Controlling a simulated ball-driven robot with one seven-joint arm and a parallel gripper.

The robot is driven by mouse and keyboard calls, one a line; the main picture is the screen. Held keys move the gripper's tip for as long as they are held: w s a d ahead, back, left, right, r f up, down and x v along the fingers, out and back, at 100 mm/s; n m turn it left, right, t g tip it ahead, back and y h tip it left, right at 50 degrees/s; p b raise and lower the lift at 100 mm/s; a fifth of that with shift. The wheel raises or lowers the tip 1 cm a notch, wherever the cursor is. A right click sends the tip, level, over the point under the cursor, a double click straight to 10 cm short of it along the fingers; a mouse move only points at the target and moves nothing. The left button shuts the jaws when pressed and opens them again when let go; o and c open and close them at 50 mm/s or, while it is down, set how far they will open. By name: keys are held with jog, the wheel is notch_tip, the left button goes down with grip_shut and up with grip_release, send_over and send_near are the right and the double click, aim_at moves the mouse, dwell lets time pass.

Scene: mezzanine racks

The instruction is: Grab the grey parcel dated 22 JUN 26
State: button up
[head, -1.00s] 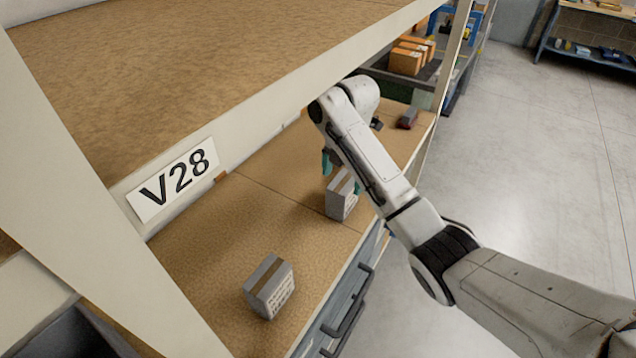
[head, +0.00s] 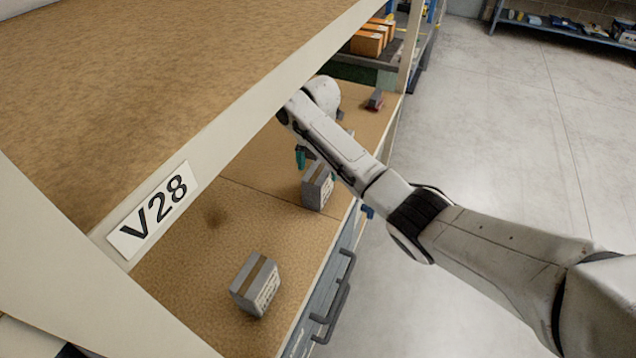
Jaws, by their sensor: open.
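Two grey parcels with brown tape stand on the brown shelf board (head: 226,225). The near grey parcel (head: 256,286) is at the lower middle of the head view, with a printed label on its front right face. The far grey parcel (head: 317,186) is close to my gripper and also has a printed label. The dates on both are too small to read. My gripper (head: 301,158) shows only a teal fingertip, just behind and left of the far parcel. The jaws are open. The rest of the gripper is hidden behind my arm, and I cannot tell whether it touches the parcel.
The upper shelf with the V28 sign (head: 153,211) overhangs my arm closely. A drawer handle (head: 338,297) juts out below the front edge. Open floor lies to the right.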

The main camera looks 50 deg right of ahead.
jog(key=shift+s+f, duration=0.1)
jog(key=shift+f, duration=1.15)
jog(key=shift+c, duration=0.3)
jog(key=c, duration=1.2)
